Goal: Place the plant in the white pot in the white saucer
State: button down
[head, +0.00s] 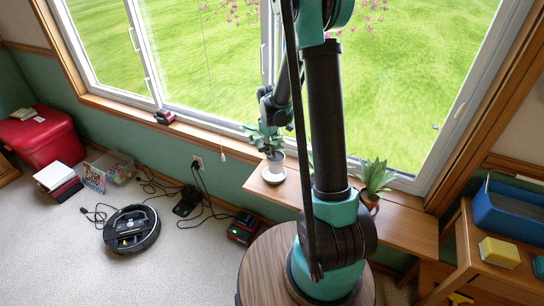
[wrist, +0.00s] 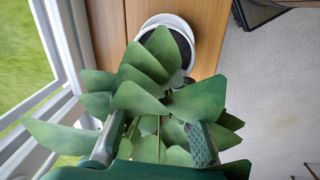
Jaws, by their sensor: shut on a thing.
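In the wrist view the leaves (wrist: 140,98) fill the middle and part of the white rim (wrist: 155,20) with dark soil shows at the top. My gripper (wrist: 152,142) is shut on the plant, its fingers on either side of the stems and leaves. The leaves hide much of the pot and saucer.
A second plant (head: 374,178) in a terracotta pot stands on the ledge to the right, beyond my arm. The window (head: 220,60) is close behind the ledge. A robot vacuum (head: 131,229) and cables lie on the carpet. A wooden shelf (head: 480,260) stands at right.

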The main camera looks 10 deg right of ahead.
jog(key=shift+f, duration=1.9)
jog(key=c, duration=1.2)
grip_release()
jog(key=shift+f, duration=0.1)
